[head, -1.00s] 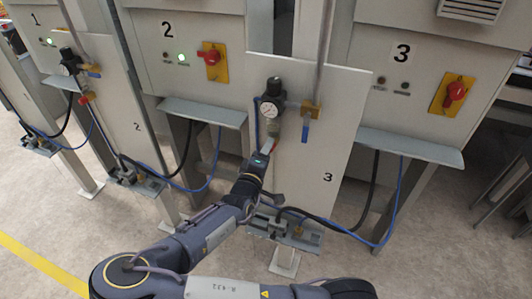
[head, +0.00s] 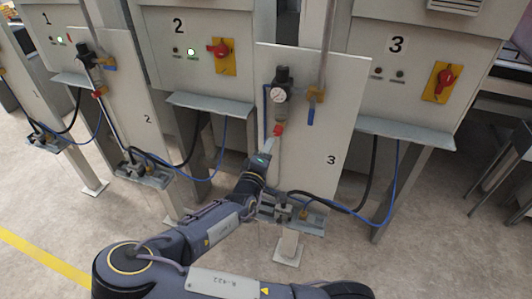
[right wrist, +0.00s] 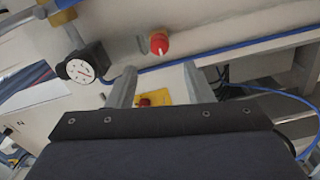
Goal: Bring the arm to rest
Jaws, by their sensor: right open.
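My right gripper (head: 268,150) is open and empty in front of panel 3 (head: 340,110), just below a red knob (head: 278,130) under the pressure gauge (head: 278,94). In the right wrist view the two fingers of the right gripper (right wrist: 160,82) stand apart. The red knob (right wrist: 159,43) shows beyond their tips, apparently clear of them. My right arm reaches up from the bottom of the head view. My left gripper is not in view.
A blue-handled valve (head: 312,108) sits right of the gauge. A bracket (head: 290,215) with black and blue hoses is close to my right forearm. Cabinets 2 (head: 195,60) and 3 (head: 405,70) stand behind. Open floor lies at the lower left.

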